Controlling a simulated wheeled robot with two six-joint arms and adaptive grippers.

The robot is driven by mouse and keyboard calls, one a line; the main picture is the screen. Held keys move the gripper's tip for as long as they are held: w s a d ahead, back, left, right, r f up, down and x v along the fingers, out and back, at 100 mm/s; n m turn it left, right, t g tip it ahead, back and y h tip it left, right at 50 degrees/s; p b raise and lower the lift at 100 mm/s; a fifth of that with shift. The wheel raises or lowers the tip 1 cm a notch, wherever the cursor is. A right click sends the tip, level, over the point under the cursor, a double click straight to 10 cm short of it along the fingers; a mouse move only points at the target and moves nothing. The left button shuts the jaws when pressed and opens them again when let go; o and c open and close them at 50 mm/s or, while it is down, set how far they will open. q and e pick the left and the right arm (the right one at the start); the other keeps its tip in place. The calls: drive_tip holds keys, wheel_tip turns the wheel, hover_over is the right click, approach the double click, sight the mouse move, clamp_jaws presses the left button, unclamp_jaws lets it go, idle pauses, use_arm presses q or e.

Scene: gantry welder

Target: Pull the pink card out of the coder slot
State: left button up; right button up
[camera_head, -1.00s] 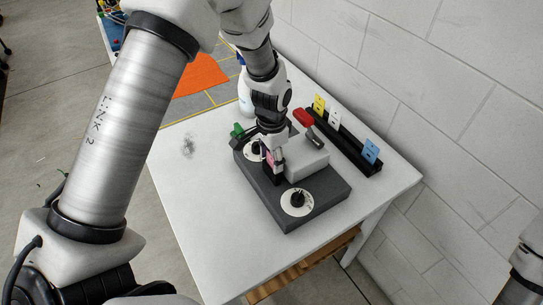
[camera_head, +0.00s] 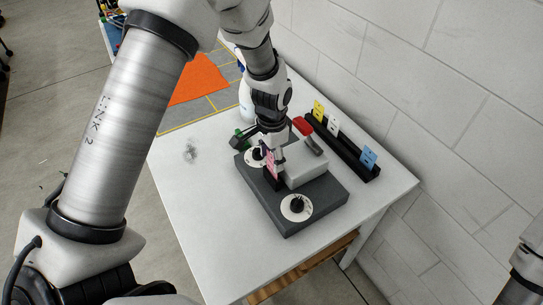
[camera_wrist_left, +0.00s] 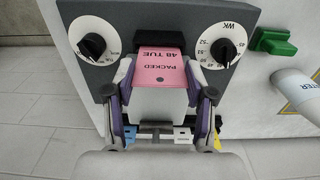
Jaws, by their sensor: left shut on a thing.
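The pink card (camera_wrist_left: 161,68), printed "PACKED 48 TUE", shows upside down in the left wrist view, with its far edge at the black slot housing (camera_wrist_left: 158,38). Whether that edge is still inside the slot is not clear. My left gripper (camera_wrist_left: 160,82) is shut on the card, a finger at each side. In the head view the pink card (camera_head: 270,163) is a small patch below my left gripper (camera_head: 276,155), over the dark grey coder (camera_head: 318,205). The coder has two black dials on white discs. My right gripper is out of view.
A black rack (camera_head: 345,148) holds yellow, white and blue cards along the wall. A red-handled lever (camera_head: 303,126) and a light grey block (camera_head: 307,170) sit on the coder. A green part and a white bottle (camera_head: 246,100) stand behind. The white table (camera_head: 190,200) is clear at left.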

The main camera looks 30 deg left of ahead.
use_arm(q)
drive_tip(key=shift+r+p, duration=1.8)
drive_tip(key=shift+r, duration=0.4)
drive_tip(key=shift+f, duration=0.15)
